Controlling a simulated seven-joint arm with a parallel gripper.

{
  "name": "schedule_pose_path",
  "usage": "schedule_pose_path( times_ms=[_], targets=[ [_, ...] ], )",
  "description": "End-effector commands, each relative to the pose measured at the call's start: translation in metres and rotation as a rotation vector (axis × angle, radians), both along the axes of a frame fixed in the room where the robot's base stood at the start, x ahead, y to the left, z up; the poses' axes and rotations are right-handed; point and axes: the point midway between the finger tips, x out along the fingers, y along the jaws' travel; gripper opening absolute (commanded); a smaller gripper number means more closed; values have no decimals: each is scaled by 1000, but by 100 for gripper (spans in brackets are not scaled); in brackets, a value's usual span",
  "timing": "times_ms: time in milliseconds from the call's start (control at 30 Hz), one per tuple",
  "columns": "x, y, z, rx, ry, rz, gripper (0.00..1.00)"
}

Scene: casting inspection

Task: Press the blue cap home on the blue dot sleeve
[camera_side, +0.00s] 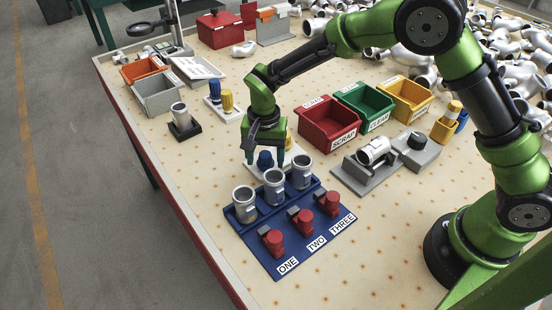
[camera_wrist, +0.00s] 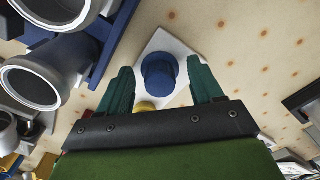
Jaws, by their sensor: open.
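The blue cap (camera_side: 265,160) stands on a white plate behind the blue rack. In the wrist view, the blue cap (camera_wrist: 160,72) sits between my fingers, apart from both. My gripper (camera_side: 265,150) points down over the cap, open and empty. Its green fingers also show in the wrist view (camera_wrist: 162,82). A yellow cap (camera_wrist: 144,106) is on the same plate, partly hidden by my gripper. Three grey metal sleeves (camera_side: 244,205), (camera_side: 274,187), (camera_side: 302,172) stand upright in the blue rack (camera_side: 312,238). I cannot make out a blue dot on any sleeve.
Red clamps (camera_side: 273,241) stand on the rack's front. A red bin (camera_side: 328,123), green bin (camera_side: 364,105) and yellow bin (camera_side: 405,95) lie behind right. A fixture with a sleeve (camera_side: 373,150) is at right. Another sleeve (camera_side: 180,115) stands in a black holder at left.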

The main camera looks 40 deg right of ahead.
Motion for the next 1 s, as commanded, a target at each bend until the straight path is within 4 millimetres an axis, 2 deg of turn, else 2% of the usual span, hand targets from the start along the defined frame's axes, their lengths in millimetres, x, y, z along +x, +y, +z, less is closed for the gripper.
schedule_pose_path(
  times_ms=[267, 500, 600, 833, 1000],
  targets=[
    [0, 0, -3, 1, -1, 0, 64],
    [0, 0, -3, 1, -1, 0, 27],
    [0, 0, -3, 1, -1, 0, 16],
    [0, 0, -1, 1, -1, 0, 16],
    [1, 1, 22, 3, -4, -1, 16]
  ],
)
